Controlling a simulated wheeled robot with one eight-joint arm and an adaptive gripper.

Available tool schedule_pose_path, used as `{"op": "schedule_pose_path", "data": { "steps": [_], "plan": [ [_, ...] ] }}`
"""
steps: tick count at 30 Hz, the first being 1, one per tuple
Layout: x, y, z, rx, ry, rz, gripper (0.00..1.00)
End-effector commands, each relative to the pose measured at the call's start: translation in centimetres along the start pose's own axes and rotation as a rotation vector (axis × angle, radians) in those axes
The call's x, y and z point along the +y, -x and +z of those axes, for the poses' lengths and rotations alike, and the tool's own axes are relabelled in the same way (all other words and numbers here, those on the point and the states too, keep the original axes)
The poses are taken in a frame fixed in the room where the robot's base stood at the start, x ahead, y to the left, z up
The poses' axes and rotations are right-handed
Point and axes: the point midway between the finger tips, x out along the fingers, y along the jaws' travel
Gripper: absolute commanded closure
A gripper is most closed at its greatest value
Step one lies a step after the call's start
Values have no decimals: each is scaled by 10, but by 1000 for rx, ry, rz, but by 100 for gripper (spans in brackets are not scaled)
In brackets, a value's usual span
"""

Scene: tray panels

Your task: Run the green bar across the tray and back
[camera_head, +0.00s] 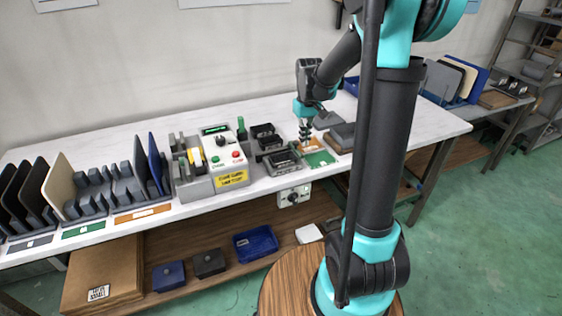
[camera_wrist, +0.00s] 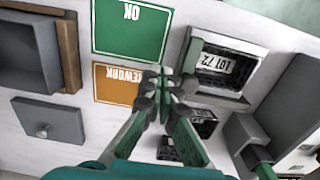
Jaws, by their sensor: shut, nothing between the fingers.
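The dark tray with the "LOT 72" label (camera_wrist: 228,64) lies in a pale frame in the wrist view; it is at the bench's front edge in the head view (camera_head: 285,162). A dark green bar (camera_wrist: 191,57) stands along its left side in the wrist view. My gripper (camera_wrist: 163,90) is shut and empty, its tips just left of and below the bar. The picture does not settle whether they touch it. In the head view my gripper (camera_head: 305,139) points down beside the tray, over the orange card.
A green "OK" card (camera_wrist: 132,28) and an orange "REWORK" card (camera_wrist: 118,85) lie beside the tray. A second dark tray (camera_head: 266,133) sits behind it. A control box (camera_head: 226,158) and an upright green handle (camera_head: 241,129) stand to the left. Grey boxes (camera_head: 343,135) stand to the right.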

Motion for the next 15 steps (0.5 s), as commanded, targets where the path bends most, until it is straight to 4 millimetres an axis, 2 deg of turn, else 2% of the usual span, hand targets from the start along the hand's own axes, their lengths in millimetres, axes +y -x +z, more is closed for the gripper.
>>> {"op": "schedule_pose_path", "data": {
  "steps": [15],
  "plan": [
    [-12,0,0,0,1,0,100]
  ]
}}
